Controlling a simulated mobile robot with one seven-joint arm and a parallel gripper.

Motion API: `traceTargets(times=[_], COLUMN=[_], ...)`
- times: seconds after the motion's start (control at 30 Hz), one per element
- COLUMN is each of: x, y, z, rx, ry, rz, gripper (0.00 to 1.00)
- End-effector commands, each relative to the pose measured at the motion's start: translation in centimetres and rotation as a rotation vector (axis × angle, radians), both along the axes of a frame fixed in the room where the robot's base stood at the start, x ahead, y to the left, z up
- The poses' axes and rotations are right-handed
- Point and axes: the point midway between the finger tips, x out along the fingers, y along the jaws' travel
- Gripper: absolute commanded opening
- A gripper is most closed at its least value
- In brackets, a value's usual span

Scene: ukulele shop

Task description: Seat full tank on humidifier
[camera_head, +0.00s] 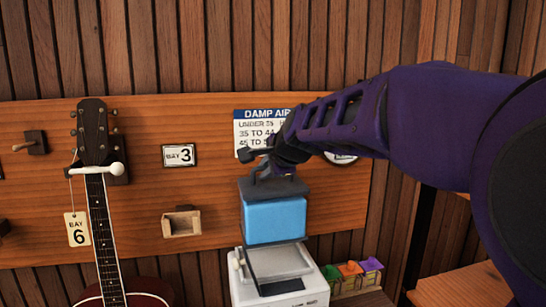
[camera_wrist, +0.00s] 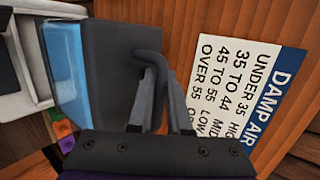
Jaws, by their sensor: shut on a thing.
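The tank (camera_head: 274,220) has a dark cap with a handle and a clear body filled with blue. My gripper (camera_head: 268,163) is shut on the handle at its top and holds the tank roughly upright. The white humidifier (camera_head: 240,286) stands below, with a dark seat on its top. The tank hangs above the humidifier; I cannot tell whether its lower end touches the seat. In the wrist view my gripper (camera_wrist: 152,85) closes around the dark handle, the tank (camera_wrist: 64,68) is at left, and part of the humidifier (camera_wrist: 30,55) shows beyond it.
A guitar (camera_head: 95,200) hangs left with a tag reading Bay 6. The DAMP AIR sign (camera_head: 254,130) is on the wooden wall board behind my gripper. A small wooden holder (camera_head: 181,222) juts from the board. A box of coloured items (camera_head: 352,272) stands right of the humidifier.

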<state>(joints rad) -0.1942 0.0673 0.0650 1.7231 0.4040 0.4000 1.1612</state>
Motion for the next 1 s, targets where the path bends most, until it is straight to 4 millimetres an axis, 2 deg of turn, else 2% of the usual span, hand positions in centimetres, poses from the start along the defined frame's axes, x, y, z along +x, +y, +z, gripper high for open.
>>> traceTargets(times=[0.13, 0.47, 1.0], x=[0.1, 0.1, 0.1], y=[0.0, 0.0, 0.0], z=[-1.3, -2.7, -6.1], rx=[0.003, 0.002, 0.001], ry=[-0.01, -0.011, -0.01], rz=[-0.001, 0.0, -0.001], gripper=[0.0, 0.0, 0.0])
